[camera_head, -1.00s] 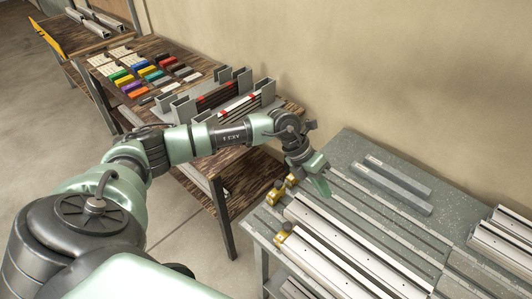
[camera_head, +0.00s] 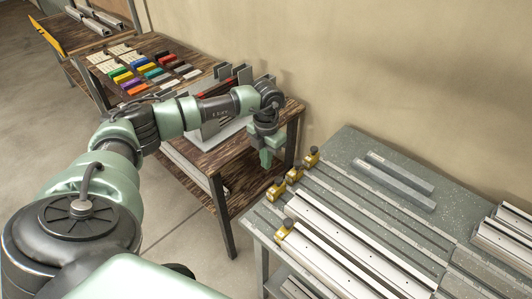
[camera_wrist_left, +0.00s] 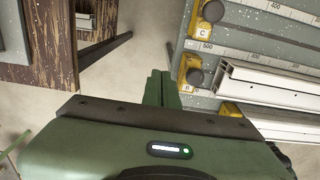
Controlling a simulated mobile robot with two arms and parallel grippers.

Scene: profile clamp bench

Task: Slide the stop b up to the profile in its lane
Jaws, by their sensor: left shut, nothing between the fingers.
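Stop B (camera_wrist_left: 187,73) is a yellow block with a dark knob, marked B, near the bench's left edge in the wrist view. It seems to be the brass block (camera_head: 276,189) in the head view. The end of a pale profile (camera_wrist_left: 265,82) lies just right of it; a narrow gap seems to show between them. The same profile (camera_head: 345,243) runs along the bench in the head view. My left gripper (camera_head: 267,163) is shut and empty, left of the stops and off the bench edge. Its closed fingers (camera_wrist_left: 161,90) touch nothing. My right gripper is out of view.
Stop C (camera_wrist_left: 206,19) sits above B; another stop (camera_wrist_left: 231,108) sits below. Two grey bars (camera_head: 398,178) lie on the bench's back part. A wooden table (camera_head: 237,160) with racks stands left, across a floor gap. More profiles (camera_head: 505,240) lie at far right.

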